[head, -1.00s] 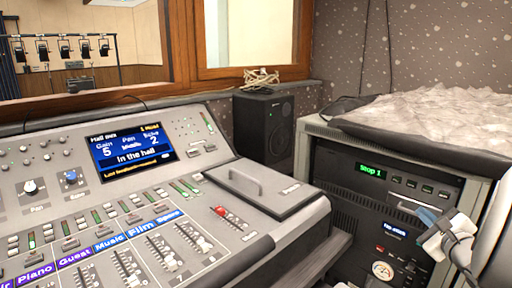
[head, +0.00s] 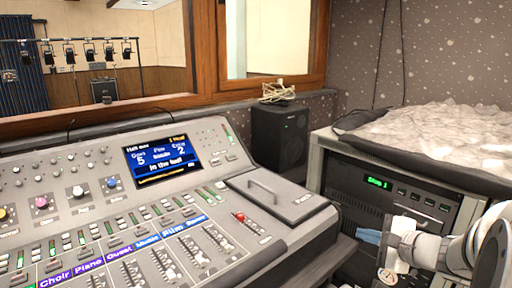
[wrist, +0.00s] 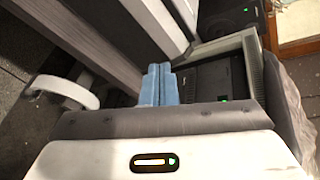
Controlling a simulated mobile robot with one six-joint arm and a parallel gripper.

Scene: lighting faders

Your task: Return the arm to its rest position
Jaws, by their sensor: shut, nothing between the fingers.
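My gripper (head: 369,237) shows its blue fingers at the lower right of the head view, in front of the equipment rack (head: 330,185). My white and grey arm reaches in from the right edge and covers part of the rack. In the wrist view the two blue fingers (wrist: 155,85) lie side by side, shut with nothing between them. They are apart from the mixing console (head: 255,250), which stands to the left in the head view.
A crumpled pale cover (head: 440,130) lies on the rack. The console's screen (head: 162,158) is lit. A window (head: 130,50) is behind.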

